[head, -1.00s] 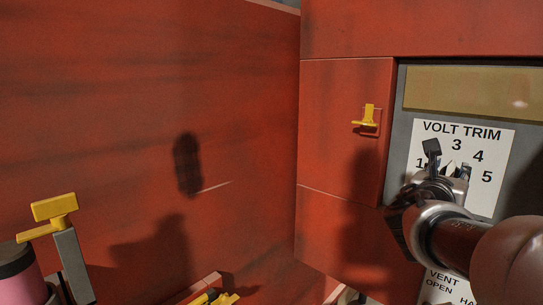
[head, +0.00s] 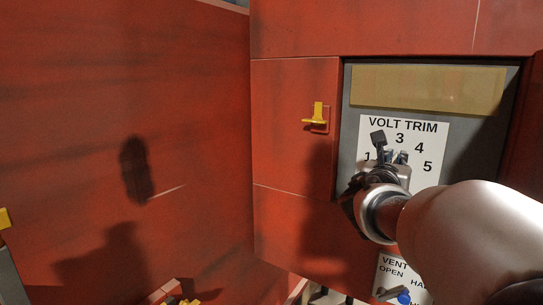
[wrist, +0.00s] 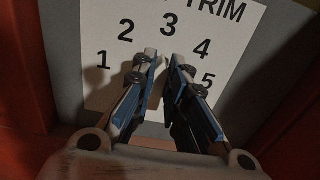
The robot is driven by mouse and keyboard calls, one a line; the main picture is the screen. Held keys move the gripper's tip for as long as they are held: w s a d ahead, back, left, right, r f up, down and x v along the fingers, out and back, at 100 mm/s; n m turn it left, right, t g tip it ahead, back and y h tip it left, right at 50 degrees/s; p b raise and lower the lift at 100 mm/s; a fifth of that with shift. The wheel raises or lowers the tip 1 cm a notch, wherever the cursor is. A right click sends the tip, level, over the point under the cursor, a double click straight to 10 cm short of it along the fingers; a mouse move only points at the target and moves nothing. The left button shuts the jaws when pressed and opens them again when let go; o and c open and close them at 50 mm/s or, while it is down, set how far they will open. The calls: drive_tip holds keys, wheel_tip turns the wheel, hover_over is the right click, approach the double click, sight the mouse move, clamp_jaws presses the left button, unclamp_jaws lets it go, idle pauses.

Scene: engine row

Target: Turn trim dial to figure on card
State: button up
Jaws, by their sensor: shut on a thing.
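The white VOLT TRIM plate (head: 434,183) carries the figures 1 to 5 in an arc on a grey panel. It also shows in the wrist view (wrist: 235,35), with 3 just beyond my fingertips. My gripper (head: 391,158) is at the middle of this arc, below the 3. In the wrist view my gripper (wrist: 163,62) has its two fingers close together with a narrow gap, shut on the trim dial. The dial itself is almost wholly hidden by the fingers, so I cannot tell which figure it points to. I make out no separate card with a figure.
A yellow blank strip (head: 428,88) lies above the plate. A yellow latch (head: 317,115) sticks out of the red panel to the left. A VENT plate (head: 391,264) with a blue knob (head: 404,298) is below. A red wall (head: 80,120) stands at the left.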

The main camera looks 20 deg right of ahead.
clamp_jaws()
drive_tip(key=shift+a+n, duration=0.1)
drive_tip(key=shift+n, duration=0.3)
drive_tip(key=shift+w+a+f+n+p, duration=0.15)
drive_tip(key=shift+n+p, duration=0.35)
drive_tip(key=shift+n, duration=0.65)
drive_tip(key=shift+w+a+n+p, duration=0.2)
drive_tip(key=shift+n+p, duration=0.25)
drive_tip(key=shift+n, duration=0.75)
drive_tip(key=shift+w+a+f+n+p, duration=0.1)
drive_tip(key=shift+w+n+p, duration=0.3)
drive_tip(key=shift+n, duration=0.75)
drive_tip(key=shift+s, duration=0.1)
drive_tip(key=o, duration=0.7)
unclamp_jaws()
drive_tip(key=shift+s+a, duration=0.1)
